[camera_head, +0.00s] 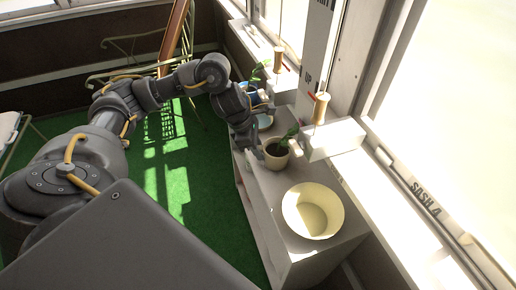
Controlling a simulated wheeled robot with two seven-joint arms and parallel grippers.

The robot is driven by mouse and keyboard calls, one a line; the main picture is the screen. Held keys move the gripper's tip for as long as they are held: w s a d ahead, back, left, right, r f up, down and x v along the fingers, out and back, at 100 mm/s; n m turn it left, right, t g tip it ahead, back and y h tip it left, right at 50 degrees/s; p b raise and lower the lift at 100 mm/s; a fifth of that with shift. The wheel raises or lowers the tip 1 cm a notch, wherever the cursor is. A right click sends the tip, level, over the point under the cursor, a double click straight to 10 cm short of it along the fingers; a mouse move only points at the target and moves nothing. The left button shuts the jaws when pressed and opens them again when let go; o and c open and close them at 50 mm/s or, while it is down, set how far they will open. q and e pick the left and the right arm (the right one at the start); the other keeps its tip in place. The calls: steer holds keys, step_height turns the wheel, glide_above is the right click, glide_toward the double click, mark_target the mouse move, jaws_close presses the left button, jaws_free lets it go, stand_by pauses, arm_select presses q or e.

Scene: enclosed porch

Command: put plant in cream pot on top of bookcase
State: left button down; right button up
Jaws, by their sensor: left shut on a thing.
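A small plant with green leaves (289,136) stands in a little cream pot with dark soil (277,157). It is at the left edge of the white bookcase top (270,190). My left gripper (262,150) comes down from behind on the left and is shut on the small potted plant at its rim. The fingertips are small and partly hidden. Whether the pot rests on the top or hangs just above it I cannot tell. A wider, empty cream pot (316,215) stands upright on the near end of the same top. My right gripper is not in view.
White blocks carrying spool-like pieces (320,108) stand along the window side. Another small plant (260,71) and a blue-rimmed dish (265,118) sit farther back. A green carpet (205,215) covers the floor, and a metal rack (130,72) stands at the far left.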

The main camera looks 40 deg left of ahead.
arm_select(q)
steer(key=c, duration=1.3)
jaws_free()
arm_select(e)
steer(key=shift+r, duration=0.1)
arm_select(q)
steer(key=shift+o, duration=0.2)
steer(key=shift+r, duration=0.2)
steer(key=v, duration=0.3)
steer(key=shift+w+r+p, duration=0.1)
steer(key=shift+p, duration=0.25)
steer(key=p+v, duration=0.2)
steer(key=v, duration=0.6)
steer(key=shift+r, duration=0.3)
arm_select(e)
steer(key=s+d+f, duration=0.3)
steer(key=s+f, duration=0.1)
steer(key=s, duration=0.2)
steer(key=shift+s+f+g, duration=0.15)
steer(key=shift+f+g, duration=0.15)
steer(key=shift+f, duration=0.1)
arm_select(q)
steer(key=shift+a, duration=0.1)
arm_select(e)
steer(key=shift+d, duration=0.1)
